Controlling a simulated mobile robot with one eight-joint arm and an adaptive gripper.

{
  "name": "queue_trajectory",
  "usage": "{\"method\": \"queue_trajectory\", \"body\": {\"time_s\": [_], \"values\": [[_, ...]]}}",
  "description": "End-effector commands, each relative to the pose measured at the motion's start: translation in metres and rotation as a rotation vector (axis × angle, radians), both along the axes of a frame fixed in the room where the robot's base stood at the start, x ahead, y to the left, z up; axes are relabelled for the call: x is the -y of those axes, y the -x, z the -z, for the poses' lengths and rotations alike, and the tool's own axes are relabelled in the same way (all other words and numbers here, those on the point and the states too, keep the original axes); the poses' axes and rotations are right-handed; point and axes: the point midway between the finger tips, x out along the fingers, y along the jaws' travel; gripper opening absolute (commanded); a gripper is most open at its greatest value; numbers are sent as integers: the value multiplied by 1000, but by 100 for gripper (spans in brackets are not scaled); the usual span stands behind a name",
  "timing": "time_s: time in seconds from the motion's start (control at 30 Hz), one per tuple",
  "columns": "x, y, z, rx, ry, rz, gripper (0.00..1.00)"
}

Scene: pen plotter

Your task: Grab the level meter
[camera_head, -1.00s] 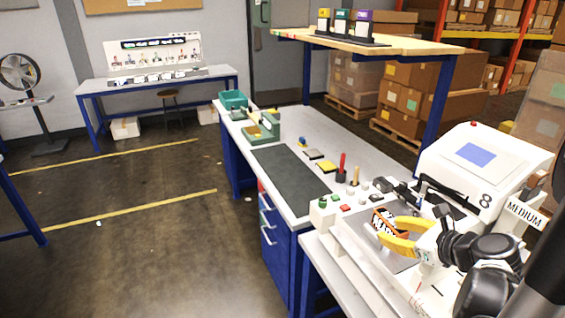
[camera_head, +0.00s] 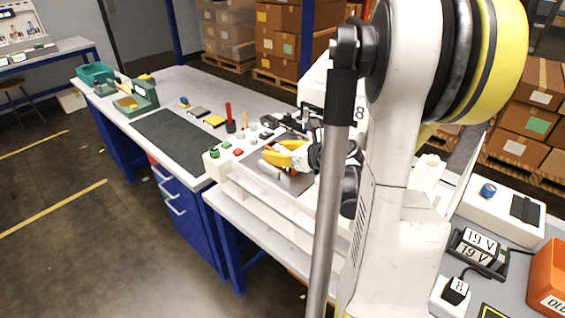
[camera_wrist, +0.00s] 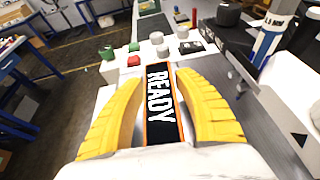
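My gripper (camera_head: 279,156) has yellow fingers and is low over the grey plate of the near bench. In the wrist view, its fingers (camera_wrist: 160,78) stand on either side of a black strip with orange edges and white READY lettering (camera_wrist: 162,110). The fingertips look very close to its sides; I cannot tell whether they touch it. No thing in view is clearly marked as the level meter. A black device with two upside-down number displays (camera_head: 478,250) lies at the lower right in the head view.
A white control box with green and red buttons (camera_head: 216,168) is beside the gripper. A red-handled tool (camera_head: 228,113) stands behind it. A dark mat (camera_head: 175,138) on the bench is clear. An orange bin (camera_head: 548,282) is at far right. My arm hides much of the middle.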

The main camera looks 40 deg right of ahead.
Motion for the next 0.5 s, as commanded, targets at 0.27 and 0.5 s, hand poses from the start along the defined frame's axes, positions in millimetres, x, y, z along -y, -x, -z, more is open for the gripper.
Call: {"method": "queue_trajectory", "body": {"time_s": [0.27,0.5], "values": [[0,-14,5,0,1,1,38],[0,-13,5,0,1,0,0]]}}
